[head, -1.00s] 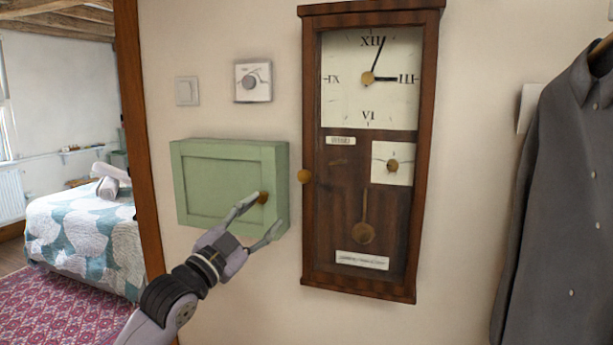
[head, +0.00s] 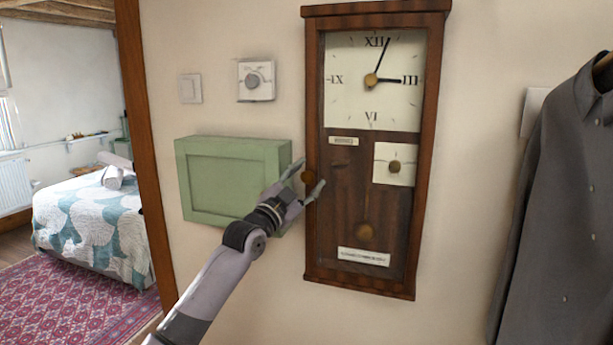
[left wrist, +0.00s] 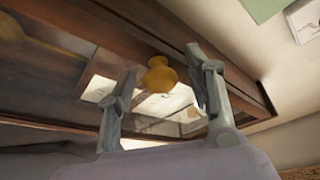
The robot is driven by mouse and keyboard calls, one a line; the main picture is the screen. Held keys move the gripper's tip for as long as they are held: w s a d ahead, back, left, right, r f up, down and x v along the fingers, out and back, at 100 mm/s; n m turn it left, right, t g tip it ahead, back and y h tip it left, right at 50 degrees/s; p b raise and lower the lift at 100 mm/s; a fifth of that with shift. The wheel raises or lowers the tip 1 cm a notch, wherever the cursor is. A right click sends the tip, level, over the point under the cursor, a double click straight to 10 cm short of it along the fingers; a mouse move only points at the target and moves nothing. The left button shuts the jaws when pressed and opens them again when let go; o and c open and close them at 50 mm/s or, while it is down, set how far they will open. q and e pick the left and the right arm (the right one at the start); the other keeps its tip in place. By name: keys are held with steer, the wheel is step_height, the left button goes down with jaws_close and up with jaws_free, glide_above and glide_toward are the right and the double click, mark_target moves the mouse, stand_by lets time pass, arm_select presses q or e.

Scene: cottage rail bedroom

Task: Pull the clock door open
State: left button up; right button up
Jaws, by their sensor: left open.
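The wall clock (head: 313,100) has a dark wooden frame and a glazed door that looks shut. Its round brass knob (head: 307,177) sits on the left edge of the door. My left gripper (head: 308,180) is open at the knob, its fingers on either side of it in the head view. In the left wrist view the knob (left wrist: 158,75) shows between the two open fingertips (left wrist: 165,85); I cannot tell whether they touch it. The clock's frame (left wrist: 190,65) runs behind it. My right gripper is not in view.
A green wall cabinet (head: 235,180) is just left of the clock, behind my left forearm. A thermostat (head: 256,80) and a switch (head: 190,88) are above it. A dark shirt (head: 560,200) hangs at the right. Bare wall separates it from the clock.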

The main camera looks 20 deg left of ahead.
arm_select(q)
steer(key=shift+c, duration=0.4)
jaws_close()
stand_by(0.4)
